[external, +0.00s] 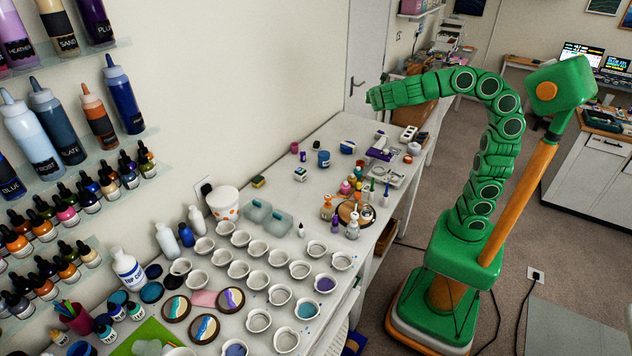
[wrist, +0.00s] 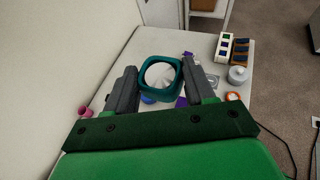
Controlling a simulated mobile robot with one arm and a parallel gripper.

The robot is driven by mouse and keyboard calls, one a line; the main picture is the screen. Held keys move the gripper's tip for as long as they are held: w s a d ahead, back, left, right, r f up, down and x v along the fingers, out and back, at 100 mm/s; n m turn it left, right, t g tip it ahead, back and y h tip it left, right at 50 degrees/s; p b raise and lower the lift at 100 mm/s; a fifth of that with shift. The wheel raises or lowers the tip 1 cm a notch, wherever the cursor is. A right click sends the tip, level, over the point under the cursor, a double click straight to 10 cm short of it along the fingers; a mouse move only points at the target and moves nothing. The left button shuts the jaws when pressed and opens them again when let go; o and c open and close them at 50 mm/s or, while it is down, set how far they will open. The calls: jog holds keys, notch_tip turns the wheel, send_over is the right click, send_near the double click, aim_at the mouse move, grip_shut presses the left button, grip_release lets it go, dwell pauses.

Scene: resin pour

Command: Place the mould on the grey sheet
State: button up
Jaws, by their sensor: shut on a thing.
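My gripper (wrist: 163,82) is shut on a teal, rounded-square mould (wrist: 143,80), its sides between the two grey fingers. A pale, round, ridged shape shows inside the mould's rim; I cannot tell whether it belongs to the mould. In the external view my gripper (external: 375,98) is raised above the far part of the workbench, and the mould cannot be made out there. I cannot make out a grey sheet for certain on the bench; the fingers and mould hide part of the surface in the wrist view.
The near half of the workbench (external: 338,135) is crowded with white cups (external: 258,320), bottles and coasters. The bench's far end has bare room. A wall runs along the left.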

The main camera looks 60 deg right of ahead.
notch_tip(320, 180, down, 24)
send_over(346, 160)
jog(key=s, duration=0.1)
jog(key=f, duration=0.8)
jog(key=shift+a+f, duration=0.25)
jog(key=shift+f, duration=0.1)
jog(key=shift+w+d+f, duration=0.15)
jog(key=shift+w+f, duration=0.35)
jog(key=shift+f, duration=1.75)
jog(key=shift+f, duration=0.1)
jog(key=o, duration=0.8)
jog(key=shift+c, duration=0.2)
